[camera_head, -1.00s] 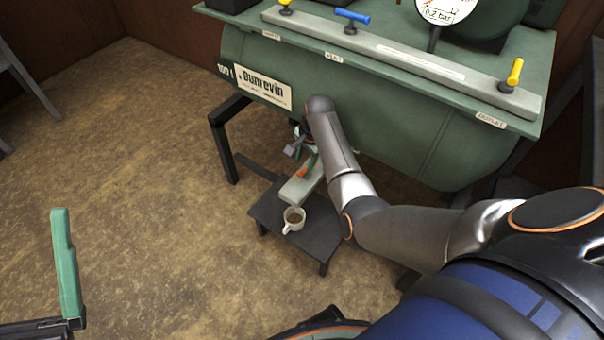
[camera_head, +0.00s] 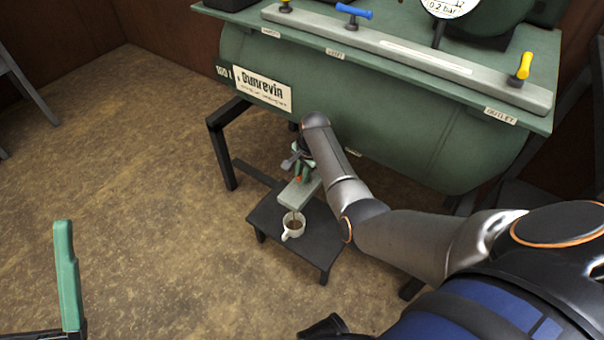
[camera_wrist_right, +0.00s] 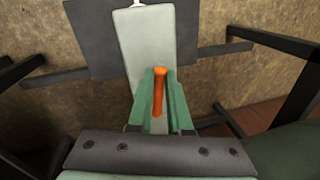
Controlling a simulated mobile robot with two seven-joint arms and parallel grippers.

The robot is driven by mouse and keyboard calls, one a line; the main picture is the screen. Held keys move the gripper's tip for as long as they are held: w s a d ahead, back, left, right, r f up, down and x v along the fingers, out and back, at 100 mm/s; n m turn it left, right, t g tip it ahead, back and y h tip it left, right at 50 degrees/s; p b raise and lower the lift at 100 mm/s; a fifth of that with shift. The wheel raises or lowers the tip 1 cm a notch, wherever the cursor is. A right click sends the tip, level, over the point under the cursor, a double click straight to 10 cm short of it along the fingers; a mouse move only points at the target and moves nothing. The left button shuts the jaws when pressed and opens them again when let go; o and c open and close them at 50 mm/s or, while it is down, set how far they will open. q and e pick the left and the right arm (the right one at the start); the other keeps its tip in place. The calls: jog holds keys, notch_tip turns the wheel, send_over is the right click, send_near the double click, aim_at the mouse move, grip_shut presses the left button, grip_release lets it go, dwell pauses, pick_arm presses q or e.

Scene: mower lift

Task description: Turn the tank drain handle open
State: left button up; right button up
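The green tank (camera_head: 400,130) stands on dark legs at the upper right. The orange drain handle (camera_wrist_right: 159,88) is at its underside, above a pale grey-green block (camera_wrist_right: 148,45); in the head view only a bit of orange (camera_head: 299,178) shows. My right gripper (camera_head: 301,168) reaches in under the tank. In the wrist view its green fingers (camera_wrist_right: 160,85) lie close on both sides of the handle and appear shut on it. One green finger of my left gripper (camera_head: 66,275) shows at the lower left, far from the tank; its other finger is out of view.
A white cup (camera_head: 292,228) with brownish contents stands below the block on a low dark stand (camera_head: 318,245). Blue (camera_head: 353,13) and yellow (camera_head: 524,66) valve handles and a gauge (camera_head: 447,6) are on top of the tank.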

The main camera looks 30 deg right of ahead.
grip_shut()
jog(key=shift+s+d+r+n+p, duration=0.2)
jog(key=shift+n+p, duration=0.5)
jog(key=shift+p, duration=0.5)
jog(key=shift+a+n, duration=0.1)
jog(key=shift+n, duration=0.2)
jog(key=shift+f, duration=0.2)
jog(key=o, duration=0.5)
grip_release()
